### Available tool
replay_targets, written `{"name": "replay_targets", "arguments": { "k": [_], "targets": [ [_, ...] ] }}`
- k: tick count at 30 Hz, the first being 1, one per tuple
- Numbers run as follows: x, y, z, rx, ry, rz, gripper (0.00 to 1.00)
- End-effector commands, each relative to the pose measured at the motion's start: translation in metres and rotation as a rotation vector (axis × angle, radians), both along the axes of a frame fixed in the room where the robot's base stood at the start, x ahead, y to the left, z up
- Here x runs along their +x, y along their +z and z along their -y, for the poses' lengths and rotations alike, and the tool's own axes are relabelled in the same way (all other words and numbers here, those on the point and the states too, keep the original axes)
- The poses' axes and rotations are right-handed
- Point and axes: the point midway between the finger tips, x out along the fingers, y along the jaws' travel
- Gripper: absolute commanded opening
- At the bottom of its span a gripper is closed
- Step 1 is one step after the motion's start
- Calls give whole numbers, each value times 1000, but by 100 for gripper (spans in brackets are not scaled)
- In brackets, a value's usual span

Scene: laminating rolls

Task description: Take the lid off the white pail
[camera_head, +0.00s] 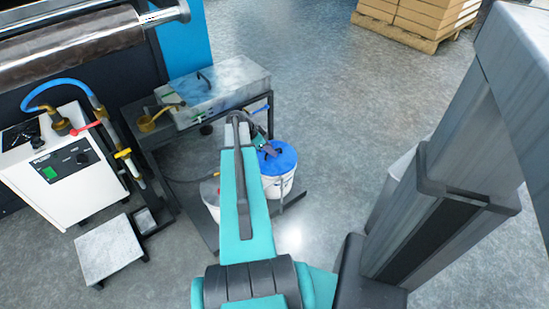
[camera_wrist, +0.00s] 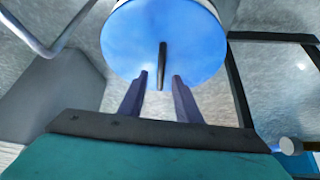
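The white pail (camera_head: 276,188) stands low beside the metal bench, with a blue lid (camera_head: 284,157) on top. In the wrist view the round blue lid (camera_wrist: 135,38) fills the upper middle, with a dark upright handle bar (camera_wrist: 162,66) at its centre. Whether the fingertips touch the lid cannot be told. In the head view my arm hides part of the pail area.
A second white container (camera_head: 210,190) stands left of the pail, partly behind my arm. A bench with a metal box (camera_head: 220,88) and a brass ladle (camera_head: 160,118) is behind. A white control unit (camera_head: 62,165) stands left. Open floor (camera_head: 340,110) lies right of the pail.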

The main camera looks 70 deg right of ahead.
Motion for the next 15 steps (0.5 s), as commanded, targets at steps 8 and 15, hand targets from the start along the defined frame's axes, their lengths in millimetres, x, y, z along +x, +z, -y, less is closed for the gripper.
{"name": "replay_targets", "arguments": {
  "k": [8, 15],
  "targets": [
    [-5, -12, 5, 0, 0, 0, 31],
    [-5, -11, 5, 0, 0, 0, 31]
  ]
}}
